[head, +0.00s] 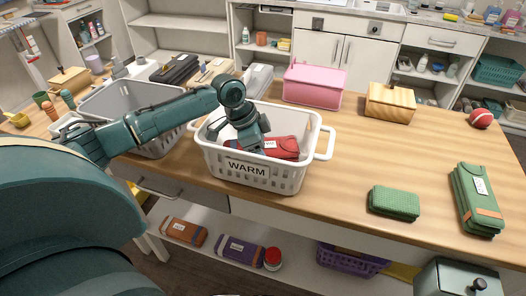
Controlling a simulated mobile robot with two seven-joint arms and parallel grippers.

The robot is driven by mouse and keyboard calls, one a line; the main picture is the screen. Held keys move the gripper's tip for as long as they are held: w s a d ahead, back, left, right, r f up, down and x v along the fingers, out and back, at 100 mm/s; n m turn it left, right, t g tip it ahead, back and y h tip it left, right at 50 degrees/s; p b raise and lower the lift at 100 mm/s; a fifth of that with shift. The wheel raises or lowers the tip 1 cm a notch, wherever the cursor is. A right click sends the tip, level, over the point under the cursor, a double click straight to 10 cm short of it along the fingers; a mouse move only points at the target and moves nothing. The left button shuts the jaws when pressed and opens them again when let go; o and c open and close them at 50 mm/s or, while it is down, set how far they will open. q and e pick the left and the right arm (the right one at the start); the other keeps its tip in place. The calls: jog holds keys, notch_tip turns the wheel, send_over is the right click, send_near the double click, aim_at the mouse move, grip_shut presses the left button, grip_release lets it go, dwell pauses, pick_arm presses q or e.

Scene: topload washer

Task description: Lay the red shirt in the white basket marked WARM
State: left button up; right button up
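The white basket (214,160) stands on the wooden counter, with a WARM label on its front wall and a handle at each side. The red shirt (283,148), a folded bundle with a small white tag, is inside the basket toward its right front. My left gripper (258,148) reaches down into the basket at the left end of the red shirt. Its fingertips are hidden, so I cannot tell whether it holds the shirt. My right gripper is out of view.
A grey bin (165,142) stands left of the basket. A pink box (313,85) and a wooden box (390,102) stand behind and right. Green folded bundles (394,203) lie on the right. The counter between basket and green bundles is clear.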

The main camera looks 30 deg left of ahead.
pick_arm(q)
jog(key=shift+f, duration=0.5)
jog(key=o, duration=1.1)
jog(key=shift+c, duration=0.2)
